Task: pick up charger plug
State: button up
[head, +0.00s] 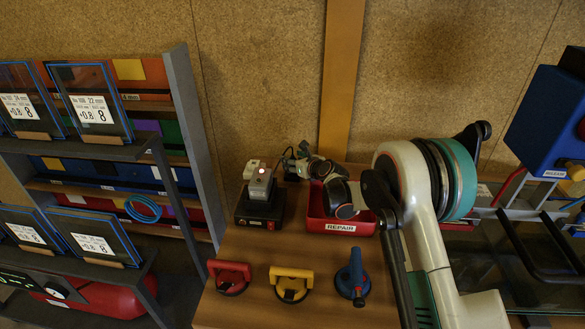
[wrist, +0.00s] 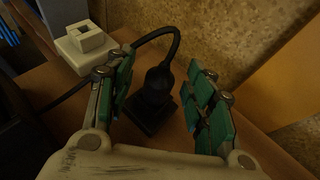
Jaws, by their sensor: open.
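The charger plug (wrist: 154,92) is black, with a black cable curving over from its top. In the wrist view it stands on the wooden table between my fingers, with a visible gap to each. My gripper (wrist: 158,78) is open, with green pads on both sides of the plug and nothing held. In the head view my gripper (head: 306,156) reaches down at the back of the table, left of the brown post. The plug is small and dark there, largely hidden by the gripper.
A white square block (wrist: 85,46) stands left of my left finger. A black device with a grey top (head: 260,196) is close by. A red REPAIR tray (head: 340,226) lies below my wrist. Red, yellow and blue handles (head: 291,284) line the front. The board wall (head: 260,80) is close behind.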

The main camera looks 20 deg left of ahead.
jog(key=shift+w+a+f, duration=0.2)
jog(key=shift+w+a, duration=0.25)
jog(key=shift+a, duration=0.05)
grip_shut()
